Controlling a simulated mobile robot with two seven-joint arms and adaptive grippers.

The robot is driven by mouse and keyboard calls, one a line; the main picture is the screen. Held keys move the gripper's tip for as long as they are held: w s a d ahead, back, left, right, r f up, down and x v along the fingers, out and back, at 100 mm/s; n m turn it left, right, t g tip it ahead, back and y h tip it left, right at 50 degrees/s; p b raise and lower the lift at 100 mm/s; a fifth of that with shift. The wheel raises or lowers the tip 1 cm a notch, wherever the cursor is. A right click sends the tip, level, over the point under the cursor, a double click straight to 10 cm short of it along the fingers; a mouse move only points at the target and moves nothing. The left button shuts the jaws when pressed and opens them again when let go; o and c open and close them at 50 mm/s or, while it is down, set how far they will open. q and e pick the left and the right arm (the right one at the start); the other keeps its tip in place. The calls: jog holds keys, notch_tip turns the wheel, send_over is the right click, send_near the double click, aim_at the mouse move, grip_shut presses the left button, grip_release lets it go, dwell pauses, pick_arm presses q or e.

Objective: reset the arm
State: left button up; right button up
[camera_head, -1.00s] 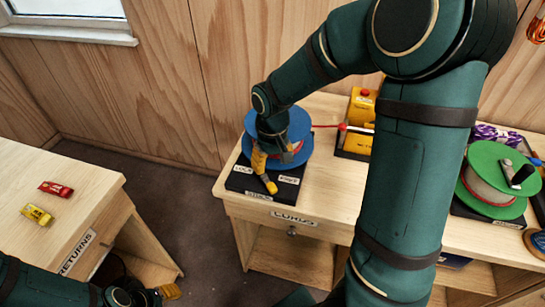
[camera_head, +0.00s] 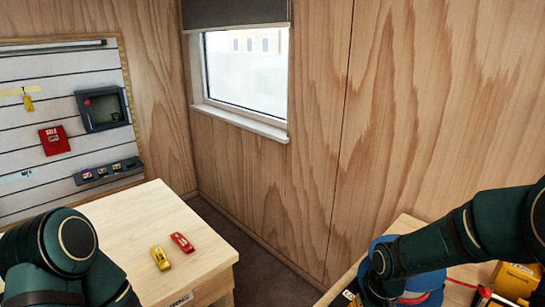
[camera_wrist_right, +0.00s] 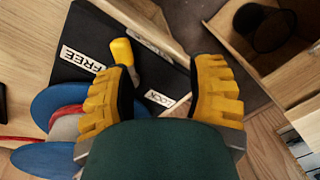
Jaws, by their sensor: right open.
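My right arm comes in from the right in the head view, its wrist in front of the blue spool (camera_head: 432,284). In the right wrist view my right gripper (camera_wrist_right: 165,92) is open, with its yellow fingers spread and nothing between them. Beyond the fingers is a black base plate (camera_wrist_right: 88,32) with labels FREE and LOCK and a yellow lever (camera_wrist_right: 125,51) near the left finger. The blue spool also shows at the left of that view (camera_wrist_right: 60,105). My left arm is at the lower left of the head view; its gripper is out of frame.
A red item (camera_head: 182,242) and a yellow item (camera_head: 160,258) lie on the left wooden table (camera_head: 125,215). A slatted wall panel (camera_head: 60,130) with a grey box stands behind it. A window is in the back wall. A yellow device (camera_head: 515,281) is at the right.

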jog(key=s+a+f+y, duration=0.1)
jog(key=s+a+f, duration=0.3)
jog(key=a+f, duration=0.3)
jog(key=s+a+f+m+t+y, duration=0.1)
jog(key=s+a+f, duration=0.4)
jog(key=f, duration=0.5)
jog(key=shift+a+f+y, duration=0.2)
jog(key=shift+a+y, duration=0.2)
jog(key=shift+a, duration=0.55)
jog(key=shift+c, duration=0.8)
jog(key=shift+d+m, duration=0.1)
jog(key=shift+m, duration=0.2)
